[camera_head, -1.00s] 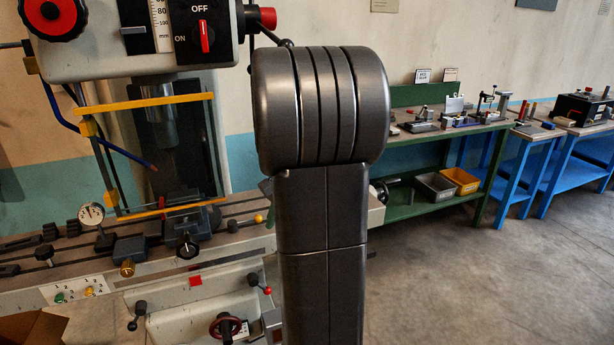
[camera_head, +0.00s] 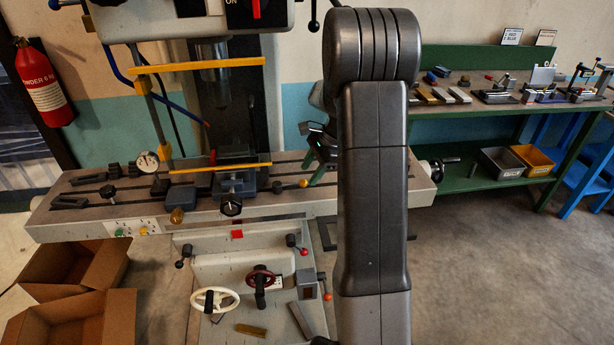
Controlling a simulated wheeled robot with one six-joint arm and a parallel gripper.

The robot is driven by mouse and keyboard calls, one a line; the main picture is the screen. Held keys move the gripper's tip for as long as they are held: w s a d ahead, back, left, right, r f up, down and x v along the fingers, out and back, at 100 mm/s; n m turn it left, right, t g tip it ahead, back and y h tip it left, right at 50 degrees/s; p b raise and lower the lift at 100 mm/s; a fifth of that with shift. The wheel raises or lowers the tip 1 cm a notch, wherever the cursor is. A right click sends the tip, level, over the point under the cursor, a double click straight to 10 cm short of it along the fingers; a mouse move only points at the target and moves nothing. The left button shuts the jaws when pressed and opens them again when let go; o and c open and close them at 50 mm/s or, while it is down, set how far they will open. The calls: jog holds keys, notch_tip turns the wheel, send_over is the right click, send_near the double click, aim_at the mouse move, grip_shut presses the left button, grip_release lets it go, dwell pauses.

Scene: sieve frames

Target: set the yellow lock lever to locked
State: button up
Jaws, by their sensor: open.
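The yellow lock lever, seen as a yellow ball knob (camera_head: 303,183) on a short dark arm, sits on the milling machine's table, right of the vise (camera_head: 236,180). The arm points right and is nearly level. My gripper (camera_head: 320,158) shows partly at the left of my own dark arm, above and a little right of the yellow knob. It looks open, with no object seen in it. My arm hides its right side. The gap between it and the knob is hard to judge.
The machine table (camera_head: 75,217) carries a dial gauge (camera_head: 147,163) and clamps. A yellow-barred guard (camera_head: 197,64) stands before the spindle. Red-knobbed levers (camera_head: 304,252) and handwheels (camera_head: 215,300) are below. Cardboard boxes (camera_head: 80,320) lie at left. A green workbench (camera_head: 470,112) stands right, beyond open floor.

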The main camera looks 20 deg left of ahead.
jog(key=shift+x, duration=1.75)
grip_shut()
